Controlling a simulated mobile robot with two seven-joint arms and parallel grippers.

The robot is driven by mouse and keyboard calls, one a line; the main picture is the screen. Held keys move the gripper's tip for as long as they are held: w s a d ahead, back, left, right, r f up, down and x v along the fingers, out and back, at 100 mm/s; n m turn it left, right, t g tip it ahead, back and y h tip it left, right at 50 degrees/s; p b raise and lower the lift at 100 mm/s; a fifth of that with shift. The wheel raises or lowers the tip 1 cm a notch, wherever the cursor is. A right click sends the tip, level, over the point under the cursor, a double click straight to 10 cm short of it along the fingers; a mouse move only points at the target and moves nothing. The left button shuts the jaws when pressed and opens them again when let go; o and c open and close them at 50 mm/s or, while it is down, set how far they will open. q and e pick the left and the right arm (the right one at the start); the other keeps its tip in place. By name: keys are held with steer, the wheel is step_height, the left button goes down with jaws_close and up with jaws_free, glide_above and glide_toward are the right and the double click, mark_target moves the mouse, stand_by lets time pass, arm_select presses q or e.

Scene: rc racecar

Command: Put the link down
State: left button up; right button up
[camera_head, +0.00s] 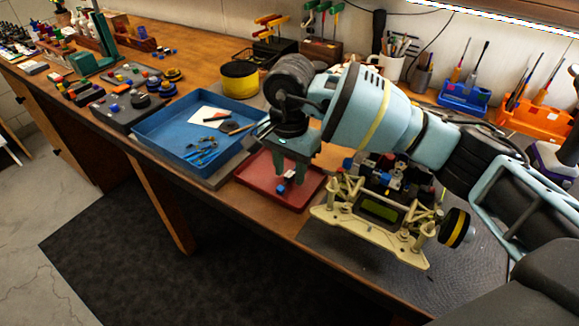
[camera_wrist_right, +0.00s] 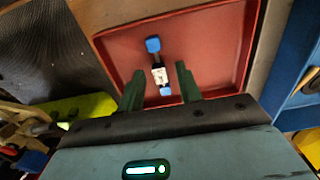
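The link (camera_head: 287,183) is a small slim piece with blue ends and a white and black middle. It appears to lie in the red tray (camera_head: 315,192). In the right wrist view the link (camera_wrist_right: 159,73) sits between and just beyond my fingertips, with a visible gap on each side. My right gripper (camera_head: 289,176) has dark green fingers, is open and points down over the tray; it also shows in the right wrist view (camera_wrist_right: 160,88). The link's near end is close to the gripper body. My left gripper is not in view.
A blue tray (camera_head: 162,146) with small tools stands left of the red tray. The beige and black car chassis (camera_head: 372,232) stands to the right on a grey mat (camera_head: 335,240). Screwdriver holders (camera_head: 463,98) line the back. The table's front edge is close to the red tray.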

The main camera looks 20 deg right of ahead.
mark_target(289, 174)
step_height(289, 174, up, 12)
steer(key=shift+r, duration=0.15)
stand_by(0.5)
